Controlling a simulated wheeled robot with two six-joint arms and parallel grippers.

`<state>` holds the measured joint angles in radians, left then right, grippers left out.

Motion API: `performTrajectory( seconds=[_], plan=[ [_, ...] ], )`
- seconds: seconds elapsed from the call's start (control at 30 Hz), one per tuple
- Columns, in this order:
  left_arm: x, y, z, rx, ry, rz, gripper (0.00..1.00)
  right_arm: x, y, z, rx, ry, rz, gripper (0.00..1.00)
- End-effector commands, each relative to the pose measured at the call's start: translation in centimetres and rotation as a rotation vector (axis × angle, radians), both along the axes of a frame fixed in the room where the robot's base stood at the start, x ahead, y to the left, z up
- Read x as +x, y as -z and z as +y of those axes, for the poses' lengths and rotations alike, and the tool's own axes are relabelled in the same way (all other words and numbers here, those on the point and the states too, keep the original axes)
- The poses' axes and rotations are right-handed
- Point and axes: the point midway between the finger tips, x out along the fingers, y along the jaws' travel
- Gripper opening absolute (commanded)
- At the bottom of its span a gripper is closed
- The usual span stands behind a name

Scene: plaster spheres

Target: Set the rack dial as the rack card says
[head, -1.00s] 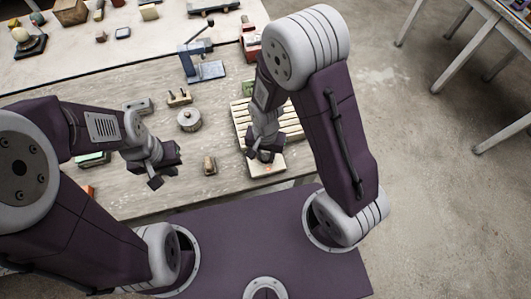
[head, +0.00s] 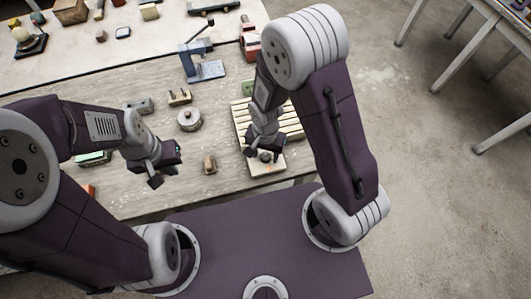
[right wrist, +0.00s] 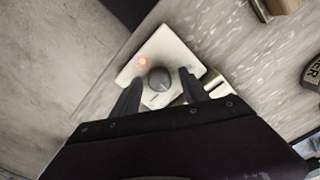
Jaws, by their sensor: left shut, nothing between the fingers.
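In the head view the plate (head: 268,169) lies at the table's front edge, before the slatted rack (head: 291,122). My right gripper (right wrist: 157,88) is open; its fingers are apart on either side of the knob, with gaps visible. It also shows in the head view (head: 264,153), over the plate. My left gripper (head: 166,172) is shut and empty, above the table to the left. I cannot make out a rack card.
A small wooden block (head: 210,164) stands between the grippers. A round metal tin (head: 190,119) and a blue vise-like tool (head: 204,68) are farther back. A green item (head: 93,158) lies behind my left arm. Bare tabletop lies around the block.

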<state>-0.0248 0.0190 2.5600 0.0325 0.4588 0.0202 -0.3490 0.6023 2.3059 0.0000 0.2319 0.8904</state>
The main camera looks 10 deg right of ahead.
Motion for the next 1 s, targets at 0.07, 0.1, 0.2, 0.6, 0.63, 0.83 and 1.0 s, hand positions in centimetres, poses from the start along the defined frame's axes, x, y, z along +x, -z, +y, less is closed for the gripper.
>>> performTrajectory(
  seconds=[0.07,0.1,0.2,0.6,0.63,0.83,1.0],
  plan=[
    [0.0,0.0,0.0,0.000,0.000,0.000,0.00,0.0,0.0,0.0,0.000,0.000,0.001,0.52],
    [0.0,0.0,0.0,0.000,0.000,0.000,0.00,0.0,-0.1,0.0,0.000,0.000,0.000,0.52],
    [0.0,-0.1,0.0,0.000,0.000,0.000,0.00,0.1,-1.2,0.0,0.002,0.000,-0.003,0.52],
    [0.0,-0.6,0.0,0.000,0.000,0.000,0.00,0.0,-8.6,0.0,0.001,0.000,-0.003,0.52],
    [0.0,-0.6,0.0,0.000,0.000,0.000,0.00,0.0,-8.8,0.0,0.001,0.000,-0.003,0.52],
    [0.0,-0.6,0.0,0.000,0.000,0.000,0.00,0.0,-9.1,0.0,0.000,0.000,0.001,0.52],
    [0.0,-0.6,0.0,0.000,0.000,0.000,0.00,0.0,-9.1,0.0,-0.001,0.000,0.001,0.52]
  ],
)
